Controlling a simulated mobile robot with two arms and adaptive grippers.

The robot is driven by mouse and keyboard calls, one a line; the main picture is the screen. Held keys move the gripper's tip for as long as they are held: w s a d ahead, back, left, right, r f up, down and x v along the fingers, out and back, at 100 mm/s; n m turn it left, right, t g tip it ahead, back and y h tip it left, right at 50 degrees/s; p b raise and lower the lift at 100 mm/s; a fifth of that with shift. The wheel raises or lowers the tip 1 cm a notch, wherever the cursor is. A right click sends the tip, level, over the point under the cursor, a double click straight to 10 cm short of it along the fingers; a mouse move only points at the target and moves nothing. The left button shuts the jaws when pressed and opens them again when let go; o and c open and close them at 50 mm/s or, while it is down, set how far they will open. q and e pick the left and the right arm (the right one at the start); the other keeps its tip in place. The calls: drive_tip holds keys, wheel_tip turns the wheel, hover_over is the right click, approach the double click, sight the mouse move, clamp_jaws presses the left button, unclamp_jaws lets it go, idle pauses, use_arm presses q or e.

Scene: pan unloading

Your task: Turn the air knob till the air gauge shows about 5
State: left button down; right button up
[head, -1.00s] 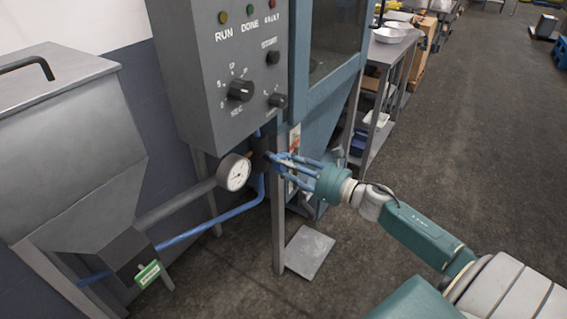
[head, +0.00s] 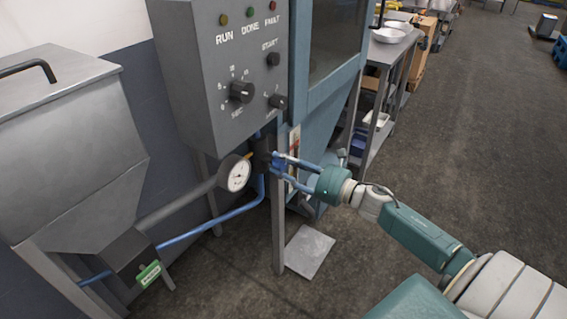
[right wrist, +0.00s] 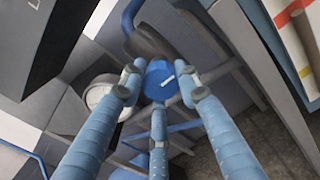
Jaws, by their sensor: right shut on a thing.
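The air knob is a round blue knob with a white mark in the right wrist view (right wrist: 158,80). In the head view the knob (head: 277,160) is mostly hidden by my fingers, below the control box. My right gripper (head: 283,167) has its three blue fingers shut around the knob. Its fingertips also show around the knob in the right wrist view (right wrist: 158,97). The air gauge (head: 236,174) is a round white dial just left of the knob; its needle shows but its numbers are too small to read. My left gripper is out of view.
The grey control box (head: 222,75) with its own knobs hangs above my gripper. A grey hopper (head: 65,150) stands at the left, with a blue hose (head: 210,226) running below the gauge. A steel post (head: 278,235) stands close under my fingers. Open floor lies to the right.

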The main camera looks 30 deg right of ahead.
drive_tip(key=m, duration=0.2)
drive_tip(key=m+p, duration=0.1)
drive_tip(key=shift+w+d+r+m, duration=0.1)
drive_tip(key=shift+r+m, duration=0.2)
drive_tip(key=shift+m, duration=0.1)
drive_tip(key=m+p, duration=0.1)
drive_tip(key=m, duration=0.2)
drive_tip(key=shift+m, duration=0.3)
drive_tip(key=m+p, duration=0.2)
drive_tip(key=m, duration=0.4)
drive_tip(key=shift+d, duration=0.1)
drive_tip(key=m+p, duration=0.2)
drive_tip(key=m, duration=0.4)
drive_tip(key=shift+m+p, duration=0.35)
drive_tip(key=shift+m, duration=0.05)
drive_tip(key=m+p, duration=0.1)
drive_tip(key=m, duration=0.3)
drive_tip(key=shift+f, duration=0.15)
drive_tip(key=shift+f+m, duration=0.1)
drive_tip(key=shift+m, duration=1.1)
drive_tip(key=shift+f, duration=0.1)
drive_tip(key=o, duration=1.1)
